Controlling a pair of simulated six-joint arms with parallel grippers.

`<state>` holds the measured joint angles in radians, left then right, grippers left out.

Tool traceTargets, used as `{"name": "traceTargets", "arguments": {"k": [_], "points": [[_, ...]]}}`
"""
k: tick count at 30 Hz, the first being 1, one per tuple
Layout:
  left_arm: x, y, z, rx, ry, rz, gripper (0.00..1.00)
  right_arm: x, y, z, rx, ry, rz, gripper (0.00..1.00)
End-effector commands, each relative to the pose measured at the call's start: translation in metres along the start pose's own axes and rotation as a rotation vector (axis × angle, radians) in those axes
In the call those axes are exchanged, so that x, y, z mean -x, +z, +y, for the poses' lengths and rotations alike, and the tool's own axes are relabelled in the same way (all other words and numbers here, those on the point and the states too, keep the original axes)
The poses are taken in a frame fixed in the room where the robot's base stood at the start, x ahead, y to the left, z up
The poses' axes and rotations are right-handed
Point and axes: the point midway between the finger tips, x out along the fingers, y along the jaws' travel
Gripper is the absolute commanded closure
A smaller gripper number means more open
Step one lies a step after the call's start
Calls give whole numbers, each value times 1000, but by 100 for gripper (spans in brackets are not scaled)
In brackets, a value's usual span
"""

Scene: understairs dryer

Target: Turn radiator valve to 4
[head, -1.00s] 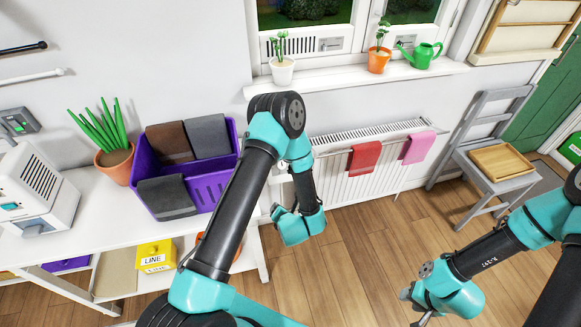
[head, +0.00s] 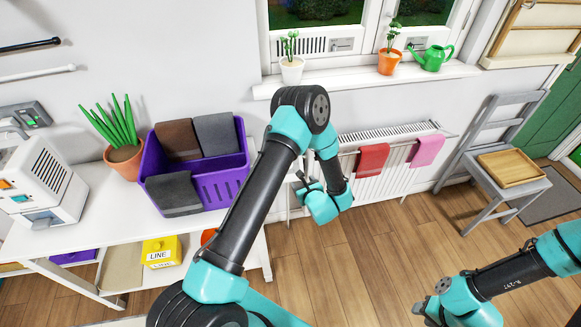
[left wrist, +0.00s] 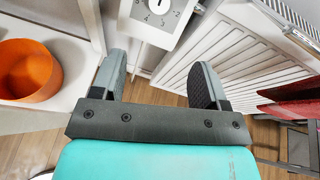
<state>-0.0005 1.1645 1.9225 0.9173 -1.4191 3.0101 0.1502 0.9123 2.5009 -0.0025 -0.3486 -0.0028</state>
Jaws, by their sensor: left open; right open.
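The radiator valve (left wrist: 160,8) shows at the top edge of the left wrist view: a white plate with digits around a round knob, partly cut off. A dark mark stands on the knob; I cannot tell which digit it points at. My left gripper (left wrist: 158,82) is open and empty, its fingers apart, with the valve in front of and between them, not touching. In the head view my left gripper (head: 306,186) is at the left end of the white radiator (head: 382,186), and the valve is hidden. My right gripper (head: 420,308) is open, low over the floor.
Red (head: 372,159) and pink (head: 426,151) cloths hang on the radiator. An orange bowl (left wrist: 28,88) sits on a shelf left of the left gripper. A purple basket (head: 222,185) stands on the white table. A grey chair (head: 497,190) is to the right. The floor between is clear.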

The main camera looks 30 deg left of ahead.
Motion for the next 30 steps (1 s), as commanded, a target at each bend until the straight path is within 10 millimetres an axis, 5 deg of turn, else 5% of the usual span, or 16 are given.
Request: {"name": "traceTargets", "arguments": {"k": [8, 30], "points": [[-25, -1, 2, 6, 0, 0, 32, 0, 0, 0, 0, 0, 0, 57], [-148, -1, 2, 5, 0, -2, 32, 0, 0, 0, 0, 0, 0, 57]]}}
